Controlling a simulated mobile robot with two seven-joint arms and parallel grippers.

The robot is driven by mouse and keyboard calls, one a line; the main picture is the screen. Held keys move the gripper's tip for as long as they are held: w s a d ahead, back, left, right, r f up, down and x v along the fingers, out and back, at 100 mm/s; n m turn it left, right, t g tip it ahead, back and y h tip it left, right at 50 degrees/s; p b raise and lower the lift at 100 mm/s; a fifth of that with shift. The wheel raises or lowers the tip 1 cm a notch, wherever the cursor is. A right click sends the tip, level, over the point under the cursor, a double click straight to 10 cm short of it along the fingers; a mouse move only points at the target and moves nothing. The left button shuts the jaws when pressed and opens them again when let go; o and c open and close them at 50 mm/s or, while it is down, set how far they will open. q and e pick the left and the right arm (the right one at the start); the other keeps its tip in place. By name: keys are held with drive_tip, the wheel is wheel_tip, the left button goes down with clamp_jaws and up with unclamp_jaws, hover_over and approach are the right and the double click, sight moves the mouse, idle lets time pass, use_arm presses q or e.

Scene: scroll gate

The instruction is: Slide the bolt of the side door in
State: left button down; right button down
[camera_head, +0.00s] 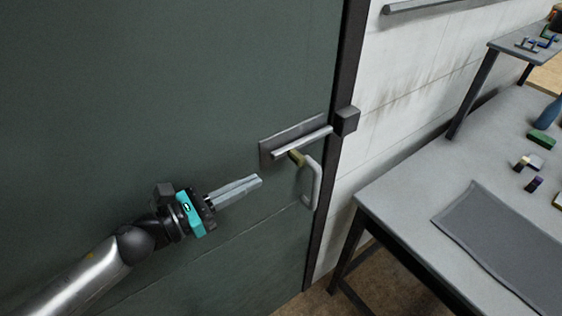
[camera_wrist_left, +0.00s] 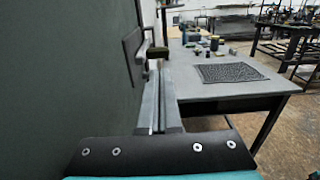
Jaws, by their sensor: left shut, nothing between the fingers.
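The side door (camera_head: 170,90) is a dark green panel filling the left of the head view.
A silver pull handle (camera_head: 316,184) sits just right of and below the knob. A grey table (camera_head: 400,190) with a dark mat (camera_head: 500,245) and several small objects stands to the right. The door surface around my gripper is clear.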

sight(302, 156)
use_arm(q)
drive_tip(key=p+x, duration=0.2)
drive_tip(key=x, duration=0.6)
drive_tip(key=b+x, duration=0.2)
drive_tip(key=x, duration=0.4)
drive_tip(key=shift+d, duration=0.15)
drive_tip(key=shift+w, duration=0.1)
